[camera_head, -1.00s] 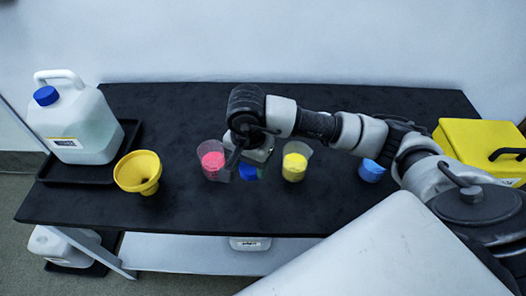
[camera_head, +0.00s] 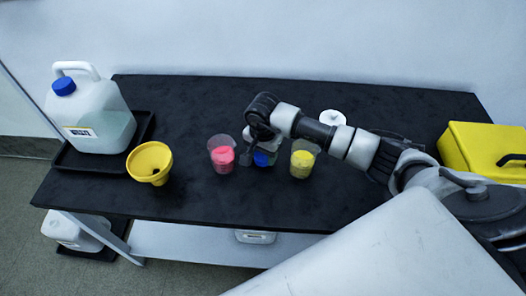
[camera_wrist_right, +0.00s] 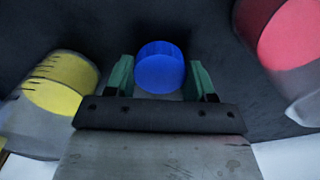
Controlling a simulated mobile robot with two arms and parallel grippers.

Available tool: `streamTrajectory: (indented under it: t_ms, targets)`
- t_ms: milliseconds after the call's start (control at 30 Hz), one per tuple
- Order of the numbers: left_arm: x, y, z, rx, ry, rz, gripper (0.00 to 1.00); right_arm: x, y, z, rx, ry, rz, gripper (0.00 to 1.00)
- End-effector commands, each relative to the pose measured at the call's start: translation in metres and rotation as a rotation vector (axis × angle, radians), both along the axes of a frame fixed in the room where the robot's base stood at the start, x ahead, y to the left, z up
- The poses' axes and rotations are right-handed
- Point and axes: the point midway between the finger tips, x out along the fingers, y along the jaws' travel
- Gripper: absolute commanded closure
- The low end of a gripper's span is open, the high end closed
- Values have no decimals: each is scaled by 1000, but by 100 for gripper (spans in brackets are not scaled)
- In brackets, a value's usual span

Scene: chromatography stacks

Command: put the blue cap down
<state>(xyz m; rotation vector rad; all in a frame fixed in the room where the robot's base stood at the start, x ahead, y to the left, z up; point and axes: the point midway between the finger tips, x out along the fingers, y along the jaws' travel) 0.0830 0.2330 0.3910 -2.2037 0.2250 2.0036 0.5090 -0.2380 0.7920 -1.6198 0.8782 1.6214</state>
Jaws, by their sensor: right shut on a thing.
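The blue cap (camera_head: 264,158) is a short blue cylinder between the pink and yellow beakers in the head view. In the right wrist view the cap (camera_wrist_right: 160,68) sits between the two green-padded fingers. My right gripper (camera_head: 262,150) is shut on it; its fingers (camera_wrist_right: 160,80) also show in the wrist view. The gripper partly hides the cap in the head view. I cannot tell whether the cap touches the black tabletop (camera_head: 200,105). My left gripper is not in view.
The pink beaker (camera_head: 222,156) and yellow beaker (camera_head: 302,160) stand close on either side. A yellow funnel (camera_head: 150,163) and a blue-capped jug (camera_head: 95,118) are left. A white round thing (camera_head: 332,117) is behind my arm; a yellow box (camera_head: 485,150) is right. Front tabletop is clear.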

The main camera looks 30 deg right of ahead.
Motion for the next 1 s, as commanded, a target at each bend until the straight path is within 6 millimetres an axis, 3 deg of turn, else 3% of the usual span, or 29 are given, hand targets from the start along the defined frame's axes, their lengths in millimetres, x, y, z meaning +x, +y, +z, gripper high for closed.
streamTrajectory:
  t_ms: [433, 467, 600, 1000]
  targets:
    - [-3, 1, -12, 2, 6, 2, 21, 0, 0, -9, -2, -1, 1, 71]
    - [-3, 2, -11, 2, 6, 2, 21, 0, 0, -9, -1, -2, 1, 44]
    - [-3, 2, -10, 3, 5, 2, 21, 0, 0, -7, -1, -1, 1, 23]
    - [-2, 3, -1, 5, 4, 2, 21, 0, 0, 1, 1, -1, -1, 20]
